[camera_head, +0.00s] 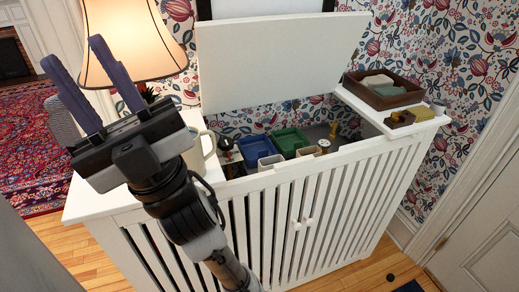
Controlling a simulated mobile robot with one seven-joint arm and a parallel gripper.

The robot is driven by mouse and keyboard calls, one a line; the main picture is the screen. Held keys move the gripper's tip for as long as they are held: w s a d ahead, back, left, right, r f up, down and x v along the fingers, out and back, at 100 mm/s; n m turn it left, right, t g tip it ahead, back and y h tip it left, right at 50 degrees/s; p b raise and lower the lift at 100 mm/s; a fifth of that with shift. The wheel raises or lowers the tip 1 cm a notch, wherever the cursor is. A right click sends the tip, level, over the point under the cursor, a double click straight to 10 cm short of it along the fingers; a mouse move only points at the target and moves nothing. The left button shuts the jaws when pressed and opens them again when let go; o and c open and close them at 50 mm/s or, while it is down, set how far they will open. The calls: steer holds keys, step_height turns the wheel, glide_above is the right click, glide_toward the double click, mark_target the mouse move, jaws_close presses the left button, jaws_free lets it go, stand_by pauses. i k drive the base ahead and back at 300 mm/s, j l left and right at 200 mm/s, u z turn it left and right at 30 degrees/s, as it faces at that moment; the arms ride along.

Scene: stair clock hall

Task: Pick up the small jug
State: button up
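A cream jug-like vessel (204,152) stands on the left part of the white cabinet's top, just right of my gripper. A curved handle seems to show on it; my gripper hides its left side, so I cannot be sure it is the small jug. My gripper (73,52) is in the upper left, with its two blue-purple fingers spread apart, pointing up and left. Nothing shows between the fingers. In the picture the gripper overlaps the cabinet top and the lamp's edge; its height above the top is hard to tell.
The slatted white cabinet (300,215) has its lid (275,60) raised. Inside are a blue bin (256,148), a green bin (290,139) and small pale boxes. A lamp (130,40) stands behind my gripper. A brown tray (384,92) sits on the right end.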

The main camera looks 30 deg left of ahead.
mark_target(194, 158)
steer(key=u, duration=1.25)
